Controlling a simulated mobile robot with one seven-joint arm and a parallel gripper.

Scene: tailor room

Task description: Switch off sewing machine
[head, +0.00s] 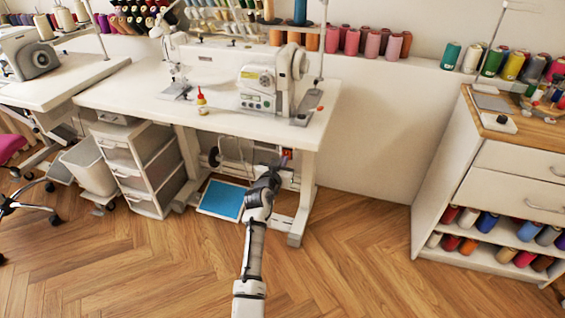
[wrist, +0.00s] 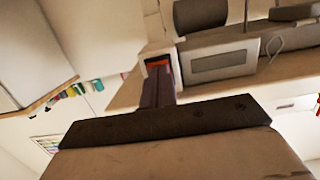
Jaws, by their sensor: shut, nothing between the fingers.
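The white sewing machine (head: 225,70) stands on a white table (head: 125,98) in the head view. My gripper (head: 285,158) is at the table's front, below the tabletop near the right leg. In the wrist view my gripper (wrist: 163,78) is shut and empty. Its fingertips are at a small pale box with an orange-red switch (wrist: 157,61), overlapping its opening; I cannot tell whether they touch it. The fingers partly hide the switch, so its position is unclear.
A grey unit (wrist: 218,62) is beside the switch box. A blue pedal mat (head: 222,199) lies under the table. A drawer unit (head: 135,165) and a bin (head: 88,165) stand left. A white cabinet (head: 440,165) stands right. The wooden floor in front is clear.

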